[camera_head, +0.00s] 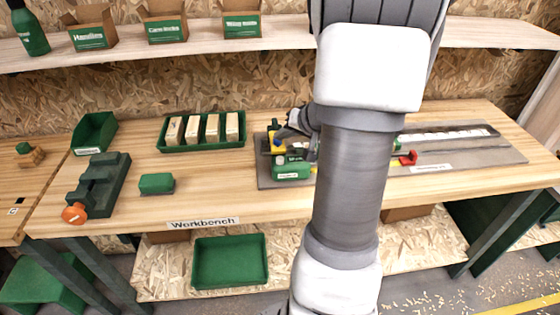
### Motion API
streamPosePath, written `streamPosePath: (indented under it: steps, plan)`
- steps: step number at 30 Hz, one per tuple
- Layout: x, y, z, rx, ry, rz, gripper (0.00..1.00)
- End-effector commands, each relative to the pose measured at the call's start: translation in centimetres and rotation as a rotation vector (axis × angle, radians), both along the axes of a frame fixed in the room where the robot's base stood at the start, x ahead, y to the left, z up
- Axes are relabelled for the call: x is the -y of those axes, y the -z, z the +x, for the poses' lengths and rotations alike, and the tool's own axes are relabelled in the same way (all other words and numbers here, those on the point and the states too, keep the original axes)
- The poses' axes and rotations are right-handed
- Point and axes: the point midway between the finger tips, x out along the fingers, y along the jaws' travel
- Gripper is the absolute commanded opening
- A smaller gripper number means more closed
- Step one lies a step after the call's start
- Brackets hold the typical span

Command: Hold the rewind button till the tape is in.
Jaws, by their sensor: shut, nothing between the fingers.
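A grey board (470,155) lies on the workbench, partly hidden behind my arm. At its left end is a small yellow and dark device (276,143), with a green labelled block (291,172) in front of it. My gripper (283,136) is shut and empty, low over the yellow device; whether it touches or presses anything is too small to tell. To the right of my arm, a red piece (408,158) sits on the board near a thin line running right. A pale marked strip (445,136) lies behind it. My arm hides the board's middle, and I cannot make out the rewind button.
A green tray (202,147) holding several pale blocks stands behind the workbench's middle (215,195). A green block (156,184), a dark green vice (97,186) and an open green bin (94,133) are at left. A shelf (280,37) with boxes runs above.

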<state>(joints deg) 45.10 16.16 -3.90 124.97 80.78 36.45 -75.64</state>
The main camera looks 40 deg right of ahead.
Motion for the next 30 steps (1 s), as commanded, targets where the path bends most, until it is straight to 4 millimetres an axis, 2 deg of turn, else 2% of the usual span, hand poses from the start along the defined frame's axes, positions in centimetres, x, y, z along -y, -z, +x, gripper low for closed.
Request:
streamPosePath:
  steps: [1,3,9,16,30]
  plan:
    - [0.0,1.2,-0.1,-0.002,0.001,0.002,0.0]
    - [0.0,2.3,-0.1,-0.002,0.001,0.002,0.0]
    - [0.0,4.1,0.0,0.0,0.0,-0.002,0.0]
    - [0.0,4.9,0.0,0.001,0.001,0.0,0.0]
    - [0.0,4.9,0.0,0.001,0.0,-0.001,0.0]
